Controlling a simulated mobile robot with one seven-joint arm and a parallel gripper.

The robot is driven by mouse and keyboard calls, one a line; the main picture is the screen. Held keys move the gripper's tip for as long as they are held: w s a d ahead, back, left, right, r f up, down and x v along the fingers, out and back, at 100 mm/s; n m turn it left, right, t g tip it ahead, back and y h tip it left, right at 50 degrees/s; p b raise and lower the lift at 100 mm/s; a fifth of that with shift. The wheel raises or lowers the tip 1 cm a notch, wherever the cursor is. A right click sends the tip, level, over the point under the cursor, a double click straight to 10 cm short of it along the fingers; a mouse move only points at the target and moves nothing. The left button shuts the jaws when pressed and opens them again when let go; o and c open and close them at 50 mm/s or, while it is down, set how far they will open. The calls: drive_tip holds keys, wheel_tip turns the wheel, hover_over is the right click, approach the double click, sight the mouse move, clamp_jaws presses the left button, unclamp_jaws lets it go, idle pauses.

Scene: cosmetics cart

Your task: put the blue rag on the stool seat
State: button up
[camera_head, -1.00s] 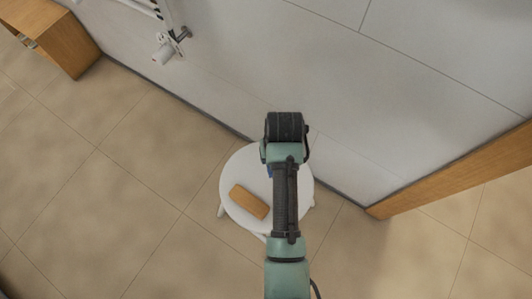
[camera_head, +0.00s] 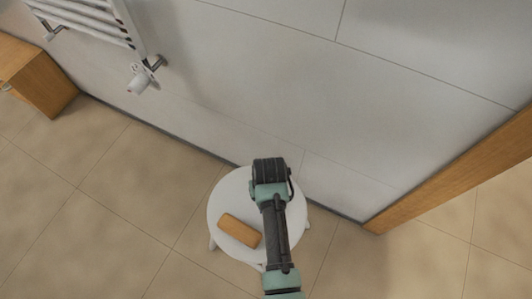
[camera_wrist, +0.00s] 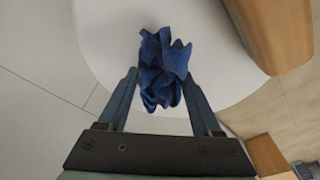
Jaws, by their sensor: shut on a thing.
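The blue rag (camera_wrist: 163,66) shows in the wrist view as a crumpled dark blue cloth between the fingers of my gripper (camera_wrist: 163,85). My gripper is shut on it. The white round stool seat (camera_wrist: 110,40) lies behind the rag in that view. In the head view the stool seat (camera_head: 225,198) stands by the wall, and my arm covers its right part. The rag is hidden there by my wrist. I cannot tell whether the rag touches the seat.
A brown block (camera_head: 239,231) lies on the left front part of the seat, and it shows large in the wrist view (camera_wrist: 268,30). A wall rises behind the stool. A white towel rail (camera_head: 95,25) and a wooden cabinet (camera_head: 40,78) are at the left.

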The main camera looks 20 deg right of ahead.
drive_tip(key=shift+f, duration=0.2)
drive_tip(key=o, duration=1.3)
wheel_tip(320, 180, up, 12)
drive_tip(key=s+p, duration=0.1)
drive_tip(key=p, duration=0.3)
drive_tip(key=shift+s+a+r+p, duration=0.15)
drive_tip(key=shift+s+a+p, duration=0.1)
drive_tip(key=shift+s+p, duration=0.15)
